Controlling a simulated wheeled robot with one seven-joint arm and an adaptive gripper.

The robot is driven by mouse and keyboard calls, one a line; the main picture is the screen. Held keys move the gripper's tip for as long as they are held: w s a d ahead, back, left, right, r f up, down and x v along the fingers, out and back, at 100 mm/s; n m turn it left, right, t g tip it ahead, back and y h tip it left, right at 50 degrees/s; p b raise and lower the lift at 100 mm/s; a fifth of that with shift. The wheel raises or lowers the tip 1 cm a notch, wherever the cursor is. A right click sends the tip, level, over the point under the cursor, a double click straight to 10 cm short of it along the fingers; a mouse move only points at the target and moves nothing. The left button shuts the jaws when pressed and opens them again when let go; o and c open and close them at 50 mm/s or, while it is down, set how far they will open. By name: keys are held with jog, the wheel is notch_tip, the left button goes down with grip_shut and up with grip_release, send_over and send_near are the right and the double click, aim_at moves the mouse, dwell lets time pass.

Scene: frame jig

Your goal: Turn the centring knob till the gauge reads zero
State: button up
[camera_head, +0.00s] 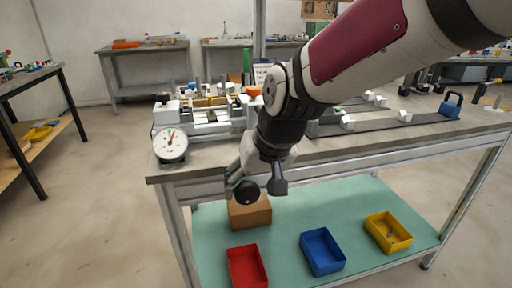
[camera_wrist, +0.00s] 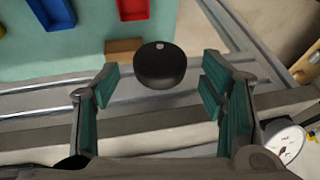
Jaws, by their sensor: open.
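The black round centring knob (camera_head: 247,192) sticks out at the bench's front edge, and in the wrist view the knob (camera_wrist: 159,65) has a small pale mark on its face. My gripper (camera_head: 260,184) is at the knob. In the wrist view my open gripper (camera_wrist: 164,92) has one teal-padded finger on each side of the knob, with a visible gap on both sides. The white dial gauge (camera_head: 170,144) faces out at the bench's left front corner. Its needle points roughly upward near a green mark; the exact reading is too small to tell. Part of the gauge (camera_wrist: 287,143) shows at lower right.
The metal frame jig (camera_head: 215,115) stands on the bench behind the gauge, with an orange knob (camera_head: 253,90) on it. Below, the lower shelf holds a cardboard box (camera_head: 250,213) and red (camera_head: 247,267), blue (camera_head: 322,251) and yellow (camera_head: 388,232) bins.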

aim_at(249, 188)
jog(key=shift+b+x, duration=0.4)
jog(key=shift+x, duration=1.25)
jog(key=c, duration=1.1)
jog(key=shift+s+h+p, duration=0.1)
jog(key=shift+h+p, duration=0.2)
jog(key=shift+p, duration=0.2)
